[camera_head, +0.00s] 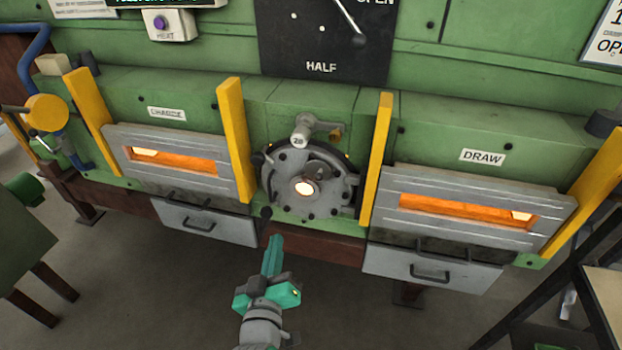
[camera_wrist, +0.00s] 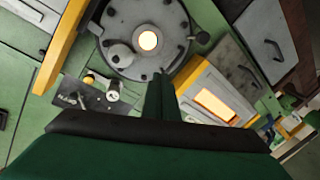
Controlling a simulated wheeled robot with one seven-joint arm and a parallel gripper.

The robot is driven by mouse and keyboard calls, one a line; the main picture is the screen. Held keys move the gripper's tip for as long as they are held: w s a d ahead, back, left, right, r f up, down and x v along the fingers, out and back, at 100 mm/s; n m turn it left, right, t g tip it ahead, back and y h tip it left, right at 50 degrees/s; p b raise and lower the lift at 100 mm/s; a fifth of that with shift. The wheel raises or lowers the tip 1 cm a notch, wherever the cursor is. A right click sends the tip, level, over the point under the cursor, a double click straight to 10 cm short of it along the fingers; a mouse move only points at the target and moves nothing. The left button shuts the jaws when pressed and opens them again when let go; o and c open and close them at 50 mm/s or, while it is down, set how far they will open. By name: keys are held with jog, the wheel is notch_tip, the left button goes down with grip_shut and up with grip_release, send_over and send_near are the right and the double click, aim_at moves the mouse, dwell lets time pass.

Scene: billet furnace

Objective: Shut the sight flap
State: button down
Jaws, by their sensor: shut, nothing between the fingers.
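In the wrist view the flap (camera_wrist: 119,55) appears left of the bright peephole (camera_wrist: 148,40). My gripper (camera_head: 273,246) is shut and empty, in front of and below the port plate. In the wrist view the shut fingers (camera_wrist: 159,85) point toward the plate's lower edge. Whether they touch it is unclear.
Yellow uprights (camera_head: 234,140) (camera_head: 377,160) flank the port. Glowing charge (camera_head: 172,157) and draw (camera_head: 465,210) openings lie on either side. A lever marked 20 (camera_head: 300,140) sits above the port plate. A dark rack (camera_head: 570,285) stands at right. Floor before the furnace is open.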

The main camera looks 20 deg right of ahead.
jog(key=w+d+r+m+g+h, duration=0.1)
jog(key=d+r+m+h, duration=0.1)
jog(key=r, duration=0.4)
jog(key=w+d+r+m+g+h, duration=0.1)
jog(key=w+d+r+h, duration=0.1)
jog(key=r, duration=0.4)
send_over(316, 176)
jog(key=s+a, duration=0.3)
jog(key=a, duration=0.1)
jog(key=f, duration=0.1)
jog(key=d+f, duration=0.1)
jog(key=w+d+f, duration=0.1)
jog(key=shift+f, duration=0.4)
